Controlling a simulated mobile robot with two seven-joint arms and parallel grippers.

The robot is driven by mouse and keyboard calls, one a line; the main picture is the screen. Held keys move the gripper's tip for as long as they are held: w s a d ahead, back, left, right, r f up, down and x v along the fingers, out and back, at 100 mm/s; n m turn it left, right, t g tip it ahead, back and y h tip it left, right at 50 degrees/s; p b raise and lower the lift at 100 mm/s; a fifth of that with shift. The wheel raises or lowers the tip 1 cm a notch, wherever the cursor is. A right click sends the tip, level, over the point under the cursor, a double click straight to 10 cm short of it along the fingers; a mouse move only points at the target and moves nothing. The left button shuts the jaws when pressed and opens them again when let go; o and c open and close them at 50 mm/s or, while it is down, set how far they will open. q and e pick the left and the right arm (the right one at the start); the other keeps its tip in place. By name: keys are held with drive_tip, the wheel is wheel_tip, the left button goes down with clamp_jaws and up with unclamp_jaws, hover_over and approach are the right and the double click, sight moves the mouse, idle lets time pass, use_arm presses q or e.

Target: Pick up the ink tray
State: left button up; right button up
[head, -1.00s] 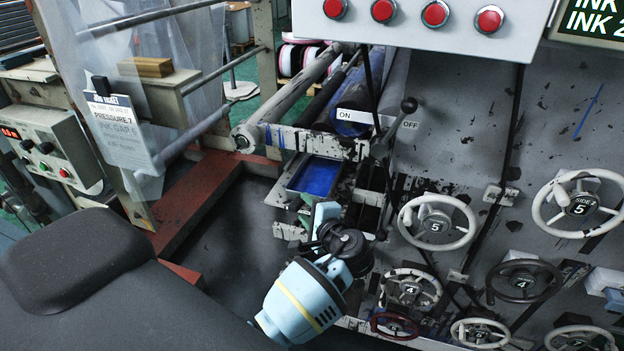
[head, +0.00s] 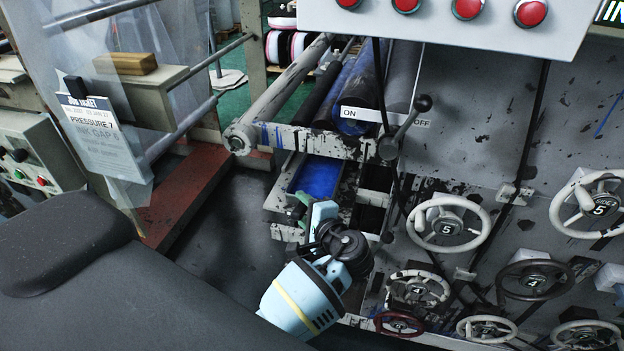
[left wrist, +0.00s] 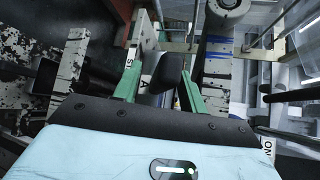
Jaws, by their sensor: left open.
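The ink tray (head: 317,180) is a narrow rectangular tray with a bright blue inside and a grey rim, sitting low in the press beneath the rollers. My left gripper (head: 309,208), on a pale blue wrist, is at the tray's near end, pointing toward it, and partly covers it. In the left wrist view its two green fingers (left wrist: 163,55) stand apart. A dark rounded piece shows between them; I cannot tell whether it belongs to the tray or touches a finger. My right gripper is in no view.
Rollers (head: 352,95) and an ON/OFF lever (head: 408,125) are just above the tray. Several handwheels (head: 448,228) stick out of the panel at the right. A red frame beam (head: 185,195) runs at the left. Dark open floor (head: 225,235) is left of the gripper.

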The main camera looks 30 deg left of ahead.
use_arm(q)
drive_tip(key=shift+s+d+r, duration=0.1)
drive_tip(key=shift+d, duration=0.05)
drive_tip(key=shift+c, duration=1.4)
clamp_jaws()
